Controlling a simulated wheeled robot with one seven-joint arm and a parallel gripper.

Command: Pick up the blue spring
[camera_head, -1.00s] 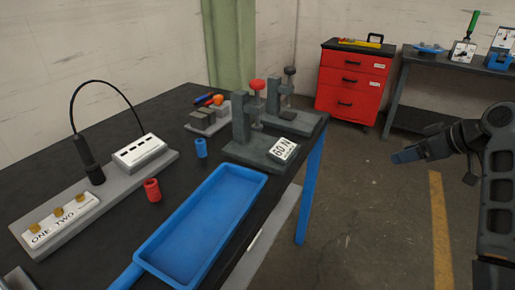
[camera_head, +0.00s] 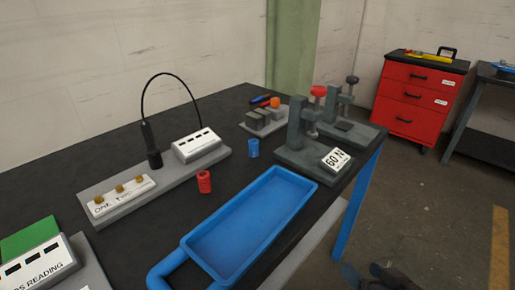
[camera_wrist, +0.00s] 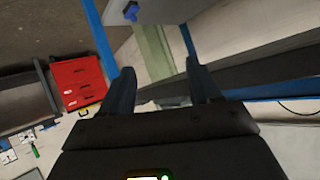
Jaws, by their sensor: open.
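The blue spring (camera_head: 253,148) is a small upright cylinder on the black table, behind the blue tray and left of the grey press marked 60 N. A red spring (camera_head: 204,182) stands nearer, left of the tray. My gripper (camera_wrist: 158,88) shows in the wrist view with its two fingers apart and nothing between them. That view is tilted and looks past the table's blue frame to the wall and the red cabinet. In the head view, only a dark, blurred part of my arm shows at the bottom right, below and right of the table. The blue spring is not seen in the wrist view.
The blue tray (camera_head: 186,243) lies along the table's right edge. Two grey presses (camera_head: 297,150) stand behind it. A sensor plate (camera_head: 100,217) with a black probe and cable is at left. A red drawer cabinet (camera_head: 409,103) stands on the floor behind.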

